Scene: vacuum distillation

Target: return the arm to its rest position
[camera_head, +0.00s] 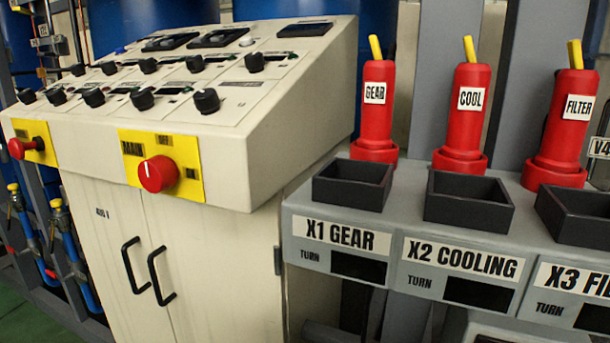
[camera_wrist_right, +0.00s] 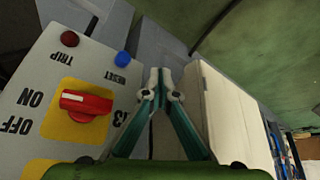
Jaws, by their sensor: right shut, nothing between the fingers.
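My right gripper (camera_wrist_right: 160,78) shows in the right wrist view, shut and empty, its two fingers meeting at the tips. A light panel with a red rotary switch (camera_wrist_right: 85,102) on a yellow plate lies to the left of the fingers, and the fingers appear apart from it. The switch plate is marked ON and OFF. A dark red TRIP button (camera_wrist_right: 70,38) and a blue RESET button (camera_wrist_right: 123,58) sit on the same panel. Neither of my grippers nor my arms show in the head view.
In the head view, a cream control console (camera_head: 265,130) with black knobs and a red MAIN knob (camera_head: 158,174) stands left. A grey bench (camera_head: 340,212) holds red GEAR (camera_head: 376,115), COOL (camera_head: 470,130) and FILTER (camera_head: 565,145) handles behind black trays. Green floor (camera_wrist_right: 255,45) shows in the wrist view.

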